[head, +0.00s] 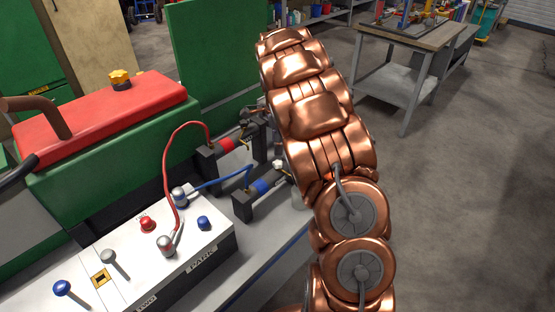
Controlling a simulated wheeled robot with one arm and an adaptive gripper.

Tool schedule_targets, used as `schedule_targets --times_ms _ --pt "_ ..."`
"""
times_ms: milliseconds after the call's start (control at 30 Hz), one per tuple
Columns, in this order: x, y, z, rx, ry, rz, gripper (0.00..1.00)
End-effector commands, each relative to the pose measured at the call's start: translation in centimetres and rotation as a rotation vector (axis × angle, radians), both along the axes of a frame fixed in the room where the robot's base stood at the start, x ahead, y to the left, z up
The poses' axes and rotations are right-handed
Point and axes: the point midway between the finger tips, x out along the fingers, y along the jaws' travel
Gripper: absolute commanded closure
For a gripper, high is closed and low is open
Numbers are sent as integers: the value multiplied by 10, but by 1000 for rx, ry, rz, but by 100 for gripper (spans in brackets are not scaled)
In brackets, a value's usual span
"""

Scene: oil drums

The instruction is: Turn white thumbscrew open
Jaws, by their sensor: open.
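A small white knob (279,164), which looks like the white thumbscrew, shows just left of my copper arm. It sits near the fitting with the blue band (262,187). It is too small to tell how far it is turned. A second fitting with a red band (222,146) stands behind and to the left. My arm rises through the middle of the head view and hides the area right of the knob. I cannot make out my gripper; small dark metal parts at the arm's left edge are unclear.
A white control panel (205,250) with knobs and red and blue hoses stands at front left. A green machine with a red top (110,115) is behind it. A workbench (408,38) stands at the back right. The floor to the right is clear.

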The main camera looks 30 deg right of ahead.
Motion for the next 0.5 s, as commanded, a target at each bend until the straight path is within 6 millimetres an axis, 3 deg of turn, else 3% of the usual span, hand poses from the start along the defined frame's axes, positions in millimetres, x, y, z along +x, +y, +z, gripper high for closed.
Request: schedule_targets --times_ms 267,500 --pt "1 -1 -15 5 4 -13 41" --pt "1 -1 -45 3 3 -12 41"
